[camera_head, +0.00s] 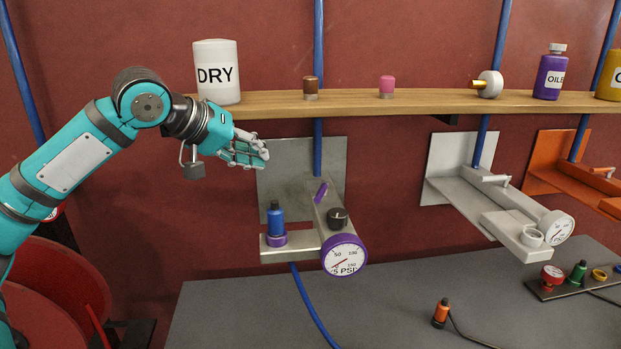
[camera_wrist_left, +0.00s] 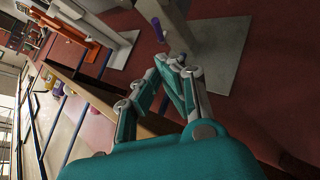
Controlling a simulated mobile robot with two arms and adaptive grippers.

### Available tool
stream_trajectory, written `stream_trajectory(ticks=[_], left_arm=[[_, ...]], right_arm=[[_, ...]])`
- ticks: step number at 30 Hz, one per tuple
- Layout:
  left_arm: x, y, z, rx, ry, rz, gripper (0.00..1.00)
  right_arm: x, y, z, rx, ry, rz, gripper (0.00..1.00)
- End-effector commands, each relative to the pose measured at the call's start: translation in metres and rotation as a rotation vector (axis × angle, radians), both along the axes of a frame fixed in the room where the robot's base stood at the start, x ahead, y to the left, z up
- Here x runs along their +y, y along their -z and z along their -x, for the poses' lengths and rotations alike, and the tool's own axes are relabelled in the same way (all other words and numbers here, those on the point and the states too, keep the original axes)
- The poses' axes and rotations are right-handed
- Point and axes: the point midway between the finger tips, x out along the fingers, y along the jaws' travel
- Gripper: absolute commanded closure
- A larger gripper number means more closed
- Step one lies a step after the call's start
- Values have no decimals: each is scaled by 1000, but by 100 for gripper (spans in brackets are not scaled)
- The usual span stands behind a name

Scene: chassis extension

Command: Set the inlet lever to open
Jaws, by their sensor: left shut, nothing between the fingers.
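A grey wall-mounted chassis (camera_head: 288,167) carries a short purple lever (camera_head: 320,192), tilted up to the right, which I take as the inlet lever. A purple lever-like part (camera_wrist_left: 157,27) also shows near the top of the left wrist view. The chassis also bears a black knob (camera_head: 338,217), a purple-rimmed PSI gauge (camera_head: 344,256) and a blue bottle-shaped fitting (camera_head: 275,218). My left gripper (camera_head: 262,156) is shut and empty, up and left of the lever and apart from it. Its closed fingers (camera_wrist_left: 180,60) show in the wrist view.
A wooden shelf (camera_head: 440,101) above holds a white DRY container (camera_head: 217,74) and several small items. White (camera_head: 465,185) and orange (camera_head: 570,170) chassis stand right. The grey table (camera_head: 235,315) lies below.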

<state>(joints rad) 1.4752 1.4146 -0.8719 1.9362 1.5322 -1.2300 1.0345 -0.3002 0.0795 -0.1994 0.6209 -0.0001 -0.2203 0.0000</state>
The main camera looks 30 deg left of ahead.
Motion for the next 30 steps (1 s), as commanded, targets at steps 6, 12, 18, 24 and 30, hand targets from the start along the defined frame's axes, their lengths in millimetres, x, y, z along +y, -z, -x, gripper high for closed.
stream_trajectory(ticks=[6, 12, 18, 24, 30], left_arm=[[-12, 27, -39, 3, 2, 1, 100], [-22, 53, -73, 3, 4, 1, 100], [-30, 77, -105, 2, 2, 1, 100], [-36, 93, -126, 1, 2, 2, 100], [-38, 99, -132, -2, 2, 0, 100]], right_arm=[[0, -12, 0, 0, 0, 0, 60], [0, -22, 0, 0, 0, 0, 60], [0, -32, 0, 0, -1, 0, 60], [0, -38, 0, 0, -1, 0, 60], [0, -39, 1, 1, -1, 0, 60]])
